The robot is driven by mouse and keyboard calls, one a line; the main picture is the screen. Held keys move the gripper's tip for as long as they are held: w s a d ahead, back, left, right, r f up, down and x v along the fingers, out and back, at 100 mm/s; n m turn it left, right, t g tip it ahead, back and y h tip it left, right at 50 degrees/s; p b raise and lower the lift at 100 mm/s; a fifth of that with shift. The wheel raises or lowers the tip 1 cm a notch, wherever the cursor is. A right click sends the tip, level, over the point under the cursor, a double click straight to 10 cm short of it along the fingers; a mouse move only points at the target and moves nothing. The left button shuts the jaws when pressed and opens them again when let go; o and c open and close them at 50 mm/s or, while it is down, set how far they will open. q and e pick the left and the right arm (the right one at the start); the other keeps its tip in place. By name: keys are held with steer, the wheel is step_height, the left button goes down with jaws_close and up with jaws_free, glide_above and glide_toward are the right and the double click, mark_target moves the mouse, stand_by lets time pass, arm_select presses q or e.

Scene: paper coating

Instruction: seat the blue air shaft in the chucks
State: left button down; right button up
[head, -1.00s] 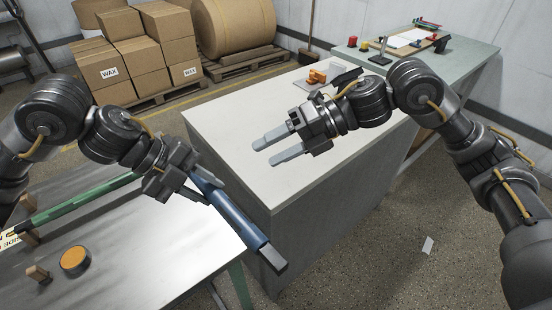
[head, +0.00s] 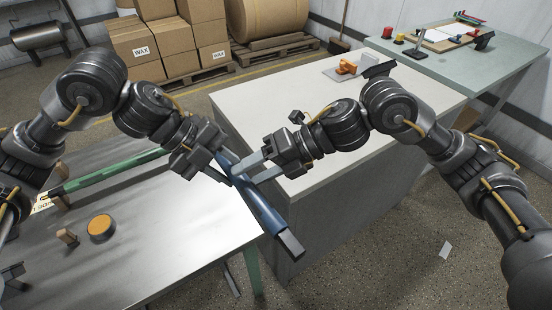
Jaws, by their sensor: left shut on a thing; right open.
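The blue air shaft (head: 256,203) is tilted, with a grey square end (head: 290,244) pointing down to the front right. My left gripper (head: 220,163) is shut on its upper part and holds it in the air between the metal table and the pale cabinet. My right gripper (head: 246,170) is open, its two pale fingers reaching left to the shaft just below the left gripper. I cannot tell whether they touch it. The shaft's far end is hidden by the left gripper. I cannot make out any chucks in this view.
A metal table (head: 150,250) at the left bears a green bar (head: 110,172), an orange-topped disc (head: 101,226) and small wooden blocks. The pale cabinet (head: 290,110) carries an orange item (head: 347,67). Wax boxes (head: 140,48) and a paper roll (head: 270,15) stand behind.

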steer(key=shift+x, duration=0.9)
jaws_close()
arm_select(q)
steer(key=c, duration=1)
jaws_free()
arm_select(e)
steer(key=shift+r, duration=0.1)
arm_select(q)
steer(key=shift+r, duration=0.1)
